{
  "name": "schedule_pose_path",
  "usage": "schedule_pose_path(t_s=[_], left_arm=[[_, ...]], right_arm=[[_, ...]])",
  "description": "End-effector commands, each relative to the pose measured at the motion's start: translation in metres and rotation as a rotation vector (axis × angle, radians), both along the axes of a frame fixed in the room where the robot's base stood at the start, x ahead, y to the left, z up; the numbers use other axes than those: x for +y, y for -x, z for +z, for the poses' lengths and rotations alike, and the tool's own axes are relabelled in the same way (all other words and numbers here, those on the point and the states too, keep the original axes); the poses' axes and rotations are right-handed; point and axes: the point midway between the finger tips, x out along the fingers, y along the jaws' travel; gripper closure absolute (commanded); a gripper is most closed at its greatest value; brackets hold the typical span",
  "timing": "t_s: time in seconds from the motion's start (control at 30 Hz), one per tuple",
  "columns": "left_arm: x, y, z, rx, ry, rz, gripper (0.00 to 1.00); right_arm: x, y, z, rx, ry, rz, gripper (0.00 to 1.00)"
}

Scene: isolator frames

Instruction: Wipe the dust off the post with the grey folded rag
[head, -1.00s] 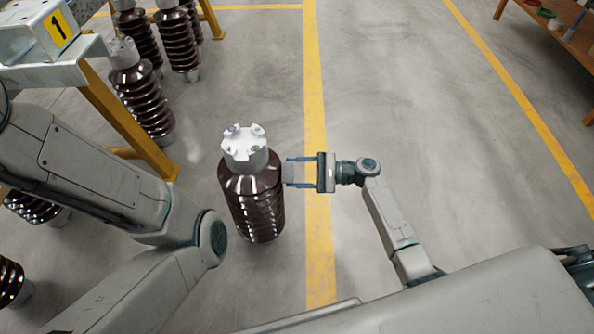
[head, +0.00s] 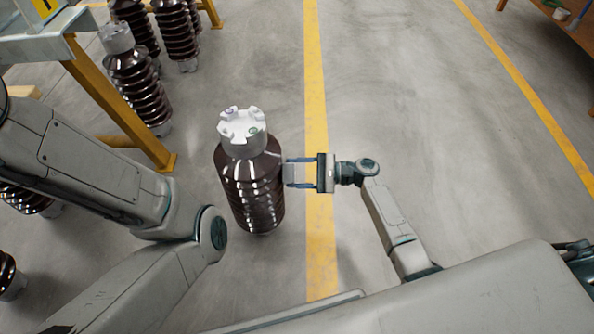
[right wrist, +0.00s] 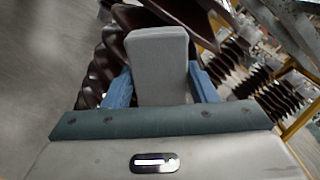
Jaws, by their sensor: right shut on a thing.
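The post (head: 246,190) is a dark brown, glossy ribbed insulator with a notched white cap (head: 243,130), upright on the floor in the head view. My right gripper (head: 289,172) is at its right side and shut on the grey folded rag (head: 297,173). The rag's far edge is at the post's upper ribs; it looks touching, but I cannot be sure. In the right wrist view the rag (right wrist: 158,65) stands between blue fingers, with brown ribs behind it. I cannot make out dust. My left arm shows, but its gripper is not in view.
Several similar insulators (head: 136,85) stand at the upper left beside a yellow-legged stand (head: 120,115). A yellow floor line (head: 316,80) runs behind my right gripper. A wooden bench (head: 575,30) is at the top right. The floor right of the line is clear.

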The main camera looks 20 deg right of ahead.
Motion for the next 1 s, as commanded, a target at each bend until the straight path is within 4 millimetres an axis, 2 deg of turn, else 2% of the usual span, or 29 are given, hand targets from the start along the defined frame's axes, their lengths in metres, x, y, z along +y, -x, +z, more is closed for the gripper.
schedule_pose_path(t_s=[0.33, 0.47, 1.0], left_arm=[[0.0, 0.0, -0.021, 0.0, 0.0, 0.0, 0.64], [0.0, 0.0, -0.025, 0.0, 0.0, 0.0, 0.64], [0.0, 0.0, 0.012, 0.0, 0.0, 0.0, 0.64]], right_arm=[[-0.001, 0.0, -0.029, 0.001, 0.0, 0.0, 0.66], [-0.001, 0.0, -0.034, 0.0, 0.0, 0.0, 0.66], [0.002, -0.001, 0.004, 0.0, 0.0, 0.0, 0.66]])
